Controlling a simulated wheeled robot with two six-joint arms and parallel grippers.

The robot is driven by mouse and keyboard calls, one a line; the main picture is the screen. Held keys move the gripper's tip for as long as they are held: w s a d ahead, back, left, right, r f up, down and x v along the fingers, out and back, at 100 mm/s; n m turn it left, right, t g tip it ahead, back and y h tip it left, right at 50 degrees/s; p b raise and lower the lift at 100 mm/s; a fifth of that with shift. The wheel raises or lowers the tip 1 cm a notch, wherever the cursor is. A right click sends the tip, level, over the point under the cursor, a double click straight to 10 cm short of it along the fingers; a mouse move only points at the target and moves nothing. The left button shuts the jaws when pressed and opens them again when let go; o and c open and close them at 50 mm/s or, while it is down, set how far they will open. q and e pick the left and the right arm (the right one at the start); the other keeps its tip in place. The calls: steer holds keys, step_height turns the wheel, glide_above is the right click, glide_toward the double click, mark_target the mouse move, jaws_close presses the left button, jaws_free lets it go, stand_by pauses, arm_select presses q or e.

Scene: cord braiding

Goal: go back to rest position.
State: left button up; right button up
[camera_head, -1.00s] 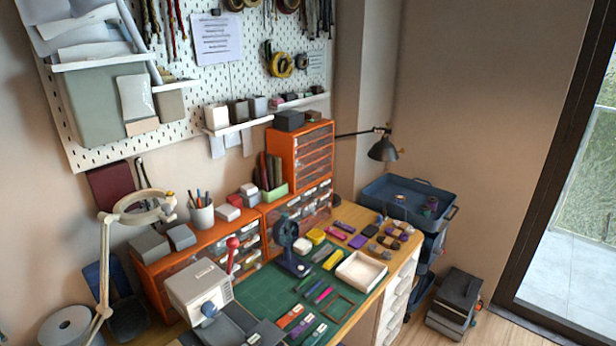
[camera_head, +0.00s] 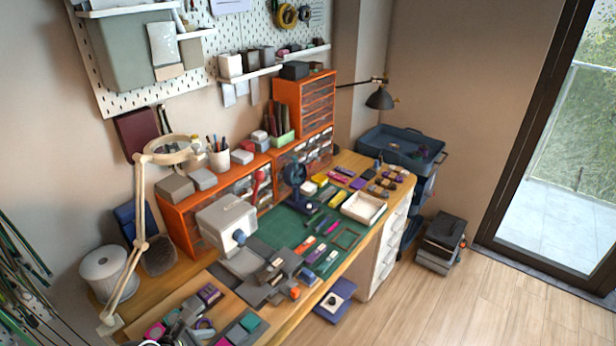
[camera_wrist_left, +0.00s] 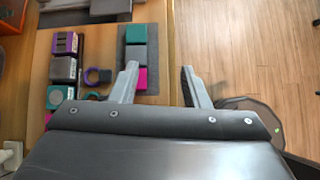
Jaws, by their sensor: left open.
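My left gripper (camera_wrist_left: 159,68) shows in the left wrist view, open with nothing between its two grey fingers. It is over the front edge of the wooden desk (camera_wrist_left: 158,30), with the left finger in front of the desktop and the right finger against the floor. I cannot make out the left gripper in the head view. My right gripper is in neither view.
The desk holds a green cutting mat (camera_head: 285,226), a white open tray (camera_head: 363,208), a white machine (camera_head: 227,222) and a magnifier lamp (camera_head: 142,200). A cord spool (camera_head: 105,272) stands at the left. A blue cart (camera_head: 400,146) stands beyond the desk. The wooden floor (camera_head: 470,300) at right is clear.

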arm_select(q)
steer(key=s+a+r+m+g+y, duration=0.2)
steer(key=s+a+m+y, duration=0.2)
steer(key=s+m, duration=0.8)
steer(key=s+a+r+m+g+y, duration=0.1)
steer(key=s+a+r+m+y, duration=0.2)
steer(key=s+m, duration=0.9)
steer(key=w+a+f+m+g+b, duration=0.1)
steer(key=a+f+b, duration=0.1)
steer(key=f, duration=1.4)
steer(key=w+a+f+m+g+b, duration=0.1)
steer(key=f+b, duration=0.1)
steer(key=f, duration=1.3)
steer(key=s+d+f+b, duration=0.1)
steer(key=s+f+b, duration=0.3)
steer(key=s+f, duration=1)
step_height(320, 180, down, 4)
steer(key=shift+s+d+f+g+h, duration=0.15)
steer(key=shift+s+g+h, duration=0.25)
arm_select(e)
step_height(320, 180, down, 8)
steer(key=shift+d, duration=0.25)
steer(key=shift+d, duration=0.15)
